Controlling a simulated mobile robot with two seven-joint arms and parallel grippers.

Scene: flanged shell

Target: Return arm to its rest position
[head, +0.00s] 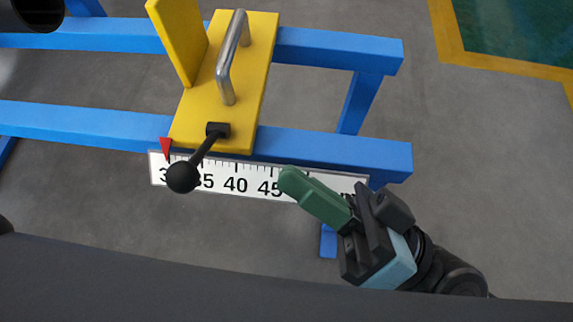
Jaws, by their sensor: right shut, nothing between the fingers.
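My right gripper (292,183) reaches in from the lower right, with its green fingers shut together and nothing between them. Its fingertips are over the white scale (215,181), near the 45 mark, and hide part of it. The yellow carriage (205,110) sits across the blue rails, with a silver handle (232,62) on top. A black ball-ended lever (182,177) points down and left from its near end, apart from my fingers. A red pointer (166,148) stands at the scale's left end. My left gripper is not in view.
Two blue rails (338,149) run left to right and end on the right at a blue leg. Grey floor (490,160) lies open to the right. A green floor area with a yellow border (450,45) is at the upper right. A dark surface fills the bottom.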

